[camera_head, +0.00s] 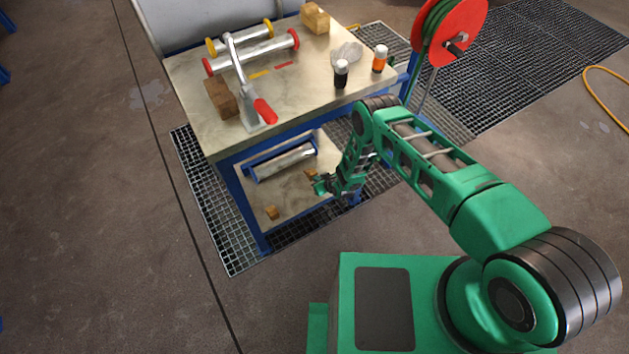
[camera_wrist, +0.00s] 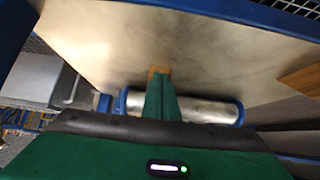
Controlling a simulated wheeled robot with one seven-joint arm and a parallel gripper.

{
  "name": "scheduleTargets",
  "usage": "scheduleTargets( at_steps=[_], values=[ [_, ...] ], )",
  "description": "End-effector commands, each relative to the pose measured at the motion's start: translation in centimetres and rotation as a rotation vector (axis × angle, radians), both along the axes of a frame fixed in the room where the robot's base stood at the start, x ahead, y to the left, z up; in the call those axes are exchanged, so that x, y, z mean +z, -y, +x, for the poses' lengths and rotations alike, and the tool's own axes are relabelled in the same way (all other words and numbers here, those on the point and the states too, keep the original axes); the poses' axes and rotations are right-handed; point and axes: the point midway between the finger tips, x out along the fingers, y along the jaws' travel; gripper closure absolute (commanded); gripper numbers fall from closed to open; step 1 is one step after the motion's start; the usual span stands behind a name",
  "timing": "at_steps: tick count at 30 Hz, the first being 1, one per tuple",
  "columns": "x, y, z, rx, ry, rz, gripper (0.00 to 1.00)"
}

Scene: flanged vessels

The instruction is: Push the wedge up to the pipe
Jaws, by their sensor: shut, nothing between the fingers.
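The pipe (camera_head: 285,162), silver with blue end flanges, lies on the lower shelf of the bench; it also shows in the wrist view (camera_wrist: 208,110), partly hidden by my fingers. A small wooden wedge (camera_head: 310,174) is on the shelf near the pipe's right end in the head view. My gripper (camera_head: 319,185) is low over the shelf, beside this wedge. In the wrist view my green fingers (camera_wrist: 160,84) are shut and empty, with a small wooden piece (camera_wrist: 158,71) right at their tips; contact is unclear.
The bench top (camera_head: 200,110) is above the shelf and carries flanged pipes, wooden blocks, a red-handled tool (camera_head: 252,105) and two bottles. Blue legs (camera_head: 250,215) bound the shelf. A wooden piece (camera_wrist: 302,80) is cut off at the wrist view's right edge. A red reel (camera_head: 450,30) stands behind right.

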Motion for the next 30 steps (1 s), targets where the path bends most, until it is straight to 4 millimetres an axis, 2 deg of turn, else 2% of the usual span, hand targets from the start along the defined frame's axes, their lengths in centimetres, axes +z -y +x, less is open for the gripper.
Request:
scheduleTargets(
  at_steps=[30],
  values=[
    [0.0,-1.2,1.8,-0.001,0.0,0.001,1.0]
  ],
)
